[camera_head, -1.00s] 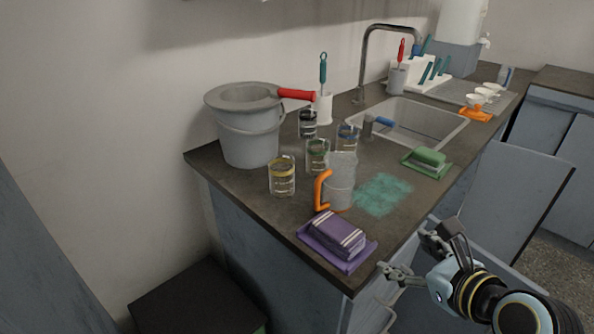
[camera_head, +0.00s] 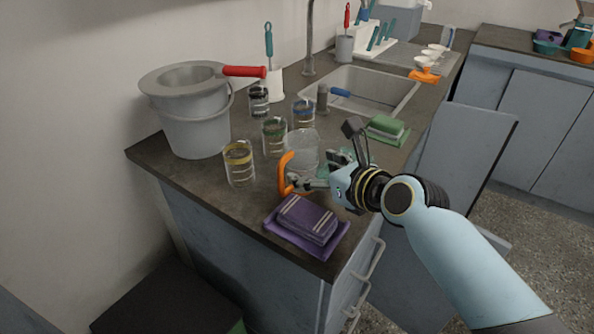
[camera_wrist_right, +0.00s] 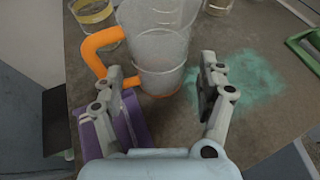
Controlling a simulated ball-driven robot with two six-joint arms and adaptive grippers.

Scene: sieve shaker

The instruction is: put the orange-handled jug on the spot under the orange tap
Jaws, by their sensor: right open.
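I cannot tell if a finger touches the jug. I see no orange tap that I can be sure of, nor the spot under one. My left gripper is not in view.
Several glass jars, one yellow-banded (camera_head: 239,165), stand left of and behind the jug. A grey bucket (camera_head: 195,125) is at the left. Teal powder (camera_wrist_right: 245,85) covers the counter right of the jug.

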